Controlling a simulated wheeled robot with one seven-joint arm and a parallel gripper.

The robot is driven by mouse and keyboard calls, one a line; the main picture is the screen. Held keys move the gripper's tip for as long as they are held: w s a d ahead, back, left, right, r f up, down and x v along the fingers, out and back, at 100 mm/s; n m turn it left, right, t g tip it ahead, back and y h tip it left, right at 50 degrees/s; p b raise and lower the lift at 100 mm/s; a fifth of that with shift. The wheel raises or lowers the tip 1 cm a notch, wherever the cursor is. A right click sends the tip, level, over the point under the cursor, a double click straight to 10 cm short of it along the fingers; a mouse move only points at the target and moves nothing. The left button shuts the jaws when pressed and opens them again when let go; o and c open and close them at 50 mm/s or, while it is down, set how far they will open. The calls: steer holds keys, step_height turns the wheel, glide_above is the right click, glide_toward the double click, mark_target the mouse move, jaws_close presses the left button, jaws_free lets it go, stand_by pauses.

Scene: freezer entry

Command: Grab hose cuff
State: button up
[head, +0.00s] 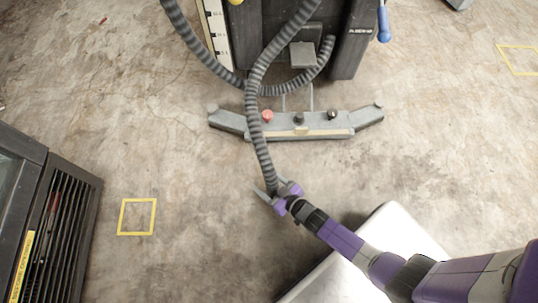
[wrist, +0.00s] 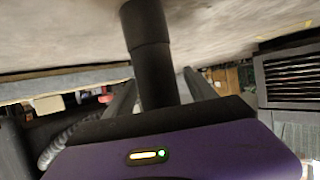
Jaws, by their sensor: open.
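The grey ribbed hose (head: 256,130) hangs from the dark machine and its lower end runs down to my gripper (head: 270,188) in the head view. In the wrist view a smooth black stepped cylinder, which looks like the hose cuff (wrist: 147,50), stands between the two grey fingers of my gripper (wrist: 162,92). The fingers are open, one on each side of it, with gaps showing. The cuff's lower part is hidden behind the purple gripper body in the wrist view. In the head view I cannot make out the cuff at the gripper.
The machine (head: 295,30) stands at the top, with a grey angled bar (head: 230,121) with knobs in front. A black vented cabinet (head: 60,220) is at the left. A white-topped unit (head: 400,225) lies under my arm. Bare concrete floor with yellow squares (head: 137,217) is clear around.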

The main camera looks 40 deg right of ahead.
jaws_close()
steer(key=shift+r, duration=0.1)
